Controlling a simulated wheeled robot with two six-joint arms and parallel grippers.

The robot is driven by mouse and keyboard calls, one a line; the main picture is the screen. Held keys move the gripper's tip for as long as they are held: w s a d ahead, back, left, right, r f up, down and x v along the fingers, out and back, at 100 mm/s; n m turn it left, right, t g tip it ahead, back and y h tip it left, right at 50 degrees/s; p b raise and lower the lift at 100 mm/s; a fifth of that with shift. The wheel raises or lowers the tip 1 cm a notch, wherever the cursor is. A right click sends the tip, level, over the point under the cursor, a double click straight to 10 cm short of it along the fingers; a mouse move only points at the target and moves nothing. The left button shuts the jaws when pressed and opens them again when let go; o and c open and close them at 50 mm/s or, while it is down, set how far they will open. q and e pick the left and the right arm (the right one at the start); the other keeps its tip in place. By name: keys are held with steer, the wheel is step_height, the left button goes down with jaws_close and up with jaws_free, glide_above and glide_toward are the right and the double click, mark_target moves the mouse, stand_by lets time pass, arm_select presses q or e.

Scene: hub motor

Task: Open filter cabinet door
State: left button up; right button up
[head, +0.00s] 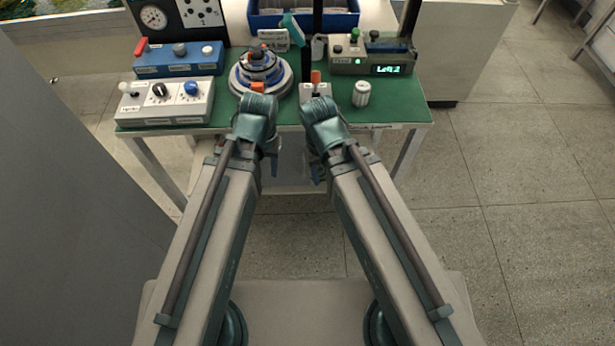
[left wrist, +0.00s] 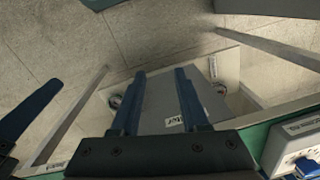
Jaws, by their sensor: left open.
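A grey box-like cabinet (left wrist: 178,98) with a small white label shows in the left wrist view, below the bench's green edge. A pale part of it (head: 291,155) shows in the head view between my two grippers. I cannot tell its door or handle apart. My left gripper (left wrist: 158,88) is open, its two blue fingers apart in front of the grey panel, with nothing seen between them. In the head view my left gripper (head: 270,166) hangs at the bench's front edge, mostly hidden by its wrist. My right gripper (head: 318,172) hangs opposite; its jaws are hidden.
The green bench (head: 395,112) carries a white control box (head: 165,103), a blue switch box (head: 178,59), a round motor hub (head: 259,72), a small white cylinder (head: 361,93) and a display unit (head: 372,56). A grey panel (head: 70,220) stands at left. The floor (head: 530,160) at right is clear.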

arm_select(q)
step_height(320, 180, down, 8)
steer(key=w+a+n+b, duration=0.1)
steer(key=w+a+b, duration=0.1)
steer(key=b, duration=0.5)
steer(key=t+h+b, duration=0.2)
steer(key=t+b, duration=0.2)
steer(key=t, duration=0.1)
glide_toward(303, 168)
steer(key=shift+m, duration=0.4)
steer(key=b+x, duration=1.1)
steer(key=b, duration=0.2)
steer(key=shift+f, duration=0.25)
jaws_close()
